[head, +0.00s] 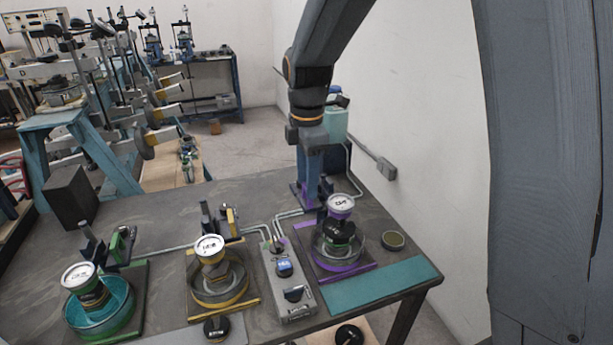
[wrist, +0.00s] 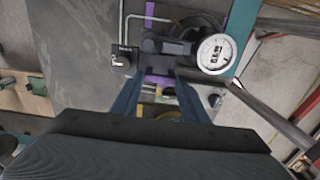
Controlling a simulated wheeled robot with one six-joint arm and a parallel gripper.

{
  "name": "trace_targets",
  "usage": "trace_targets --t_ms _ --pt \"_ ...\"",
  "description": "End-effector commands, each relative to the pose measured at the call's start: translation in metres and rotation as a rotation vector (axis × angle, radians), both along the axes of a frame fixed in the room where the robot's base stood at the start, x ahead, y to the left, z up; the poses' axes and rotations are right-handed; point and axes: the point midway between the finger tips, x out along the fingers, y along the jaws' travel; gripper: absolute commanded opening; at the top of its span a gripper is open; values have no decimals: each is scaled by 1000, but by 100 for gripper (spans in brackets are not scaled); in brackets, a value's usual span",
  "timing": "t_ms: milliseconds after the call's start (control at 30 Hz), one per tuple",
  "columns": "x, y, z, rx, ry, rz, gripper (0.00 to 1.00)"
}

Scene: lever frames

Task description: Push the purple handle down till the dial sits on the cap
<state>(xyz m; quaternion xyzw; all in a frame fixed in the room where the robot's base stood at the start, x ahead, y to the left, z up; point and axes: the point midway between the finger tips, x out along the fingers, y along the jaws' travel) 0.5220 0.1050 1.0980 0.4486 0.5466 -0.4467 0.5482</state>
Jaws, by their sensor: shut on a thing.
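The purple lever frame (head: 345,268) stands at the right of the bench. Its white dial (head: 340,203) with a purple rim sits over a dark cap (head: 338,243) inside a round glass dish. I cannot tell whether dial and cap touch. My gripper (head: 311,190) points down at the back of this frame, behind and left of the dial, shut on the purple handle, which its fingers mostly hide. In the wrist view, my gripper (wrist: 160,82) has its two blue fingers either side of a purple strip, with the dial (wrist: 214,54) to the right.
A yellow lever frame (head: 222,308) and a green one (head: 130,325) stand to the left, each with a dial. A grey control box (head: 292,290) with cables lies between yellow and purple. A small round tin (head: 393,240) and a teal mat (head: 380,287) lie on the right.

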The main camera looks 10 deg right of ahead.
Motion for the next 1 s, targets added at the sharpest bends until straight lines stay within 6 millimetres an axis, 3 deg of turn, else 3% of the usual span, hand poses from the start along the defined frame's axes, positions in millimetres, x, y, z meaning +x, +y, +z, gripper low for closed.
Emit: trace_targets --t_ms 33,200,467,500,600,1000 --pt "-1 0 -14 -2 8 0 0" --pt "-1 0 -39 -1 6 0 0" --pt "-2 0 -40 -1 6 0 0" --pt "-2 0 -40 -1 6 0 42" --pt "-2 0 -40 -1 7 0 59" --pt "0 0 -31 0 1 0 59"
